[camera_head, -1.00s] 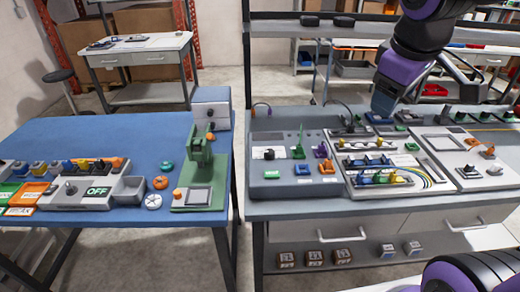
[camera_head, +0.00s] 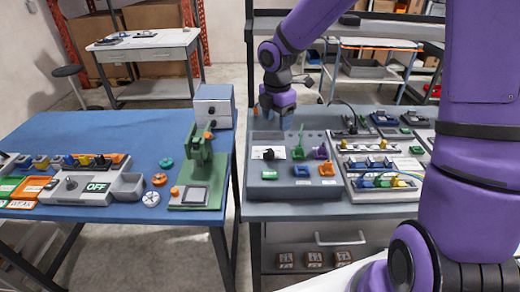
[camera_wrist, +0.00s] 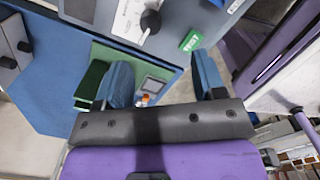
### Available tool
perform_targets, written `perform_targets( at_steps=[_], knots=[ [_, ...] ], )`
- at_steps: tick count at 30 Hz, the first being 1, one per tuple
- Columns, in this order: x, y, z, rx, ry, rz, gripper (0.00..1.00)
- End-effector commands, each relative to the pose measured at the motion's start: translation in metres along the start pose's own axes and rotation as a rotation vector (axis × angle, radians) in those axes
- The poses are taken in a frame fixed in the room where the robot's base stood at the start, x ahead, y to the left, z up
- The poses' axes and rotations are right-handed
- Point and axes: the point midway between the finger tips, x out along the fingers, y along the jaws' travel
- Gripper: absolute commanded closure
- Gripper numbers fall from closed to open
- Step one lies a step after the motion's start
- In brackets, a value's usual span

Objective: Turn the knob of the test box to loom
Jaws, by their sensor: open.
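A grey panel box (camera_head: 285,183) lies at the left end of the right-hand bench. It has a black knob (camera_head: 268,154) on a white label plate; these are probably the test box and its knob. In the wrist view the black knob (camera_wrist: 150,21) is at the top, beside a green label (camera_wrist: 190,41) too blurred to read surely. My gripper (camera_head: 273,108) hangs behind the box's back left part, pointing down, apart from the knob. In the wrist view my gripper (camera_wrist: 163,82) is open, with nothing between its blue fingers.
A green lever (camera_head: 299,148), a purple part (camera_head: 320,152) and an orange part (camera_head: 327,169) stand on the same box. A green press (camera_head: 200,170) and a grey box (camera_head: 213,107) stand on the blue table left of a gap. My arm hides the bench's right side.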

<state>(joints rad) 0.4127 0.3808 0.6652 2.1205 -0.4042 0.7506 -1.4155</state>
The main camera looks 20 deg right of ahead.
Motion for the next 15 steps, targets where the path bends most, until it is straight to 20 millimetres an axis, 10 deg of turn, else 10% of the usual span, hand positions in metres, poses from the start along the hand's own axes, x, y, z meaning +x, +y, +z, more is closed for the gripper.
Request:
perform_targets(
  at_steps=[15],
  knots=[
    [0.05, 0.013, -0.004, -0.112, 0.044, -0.001, 0.36]
  ],
)
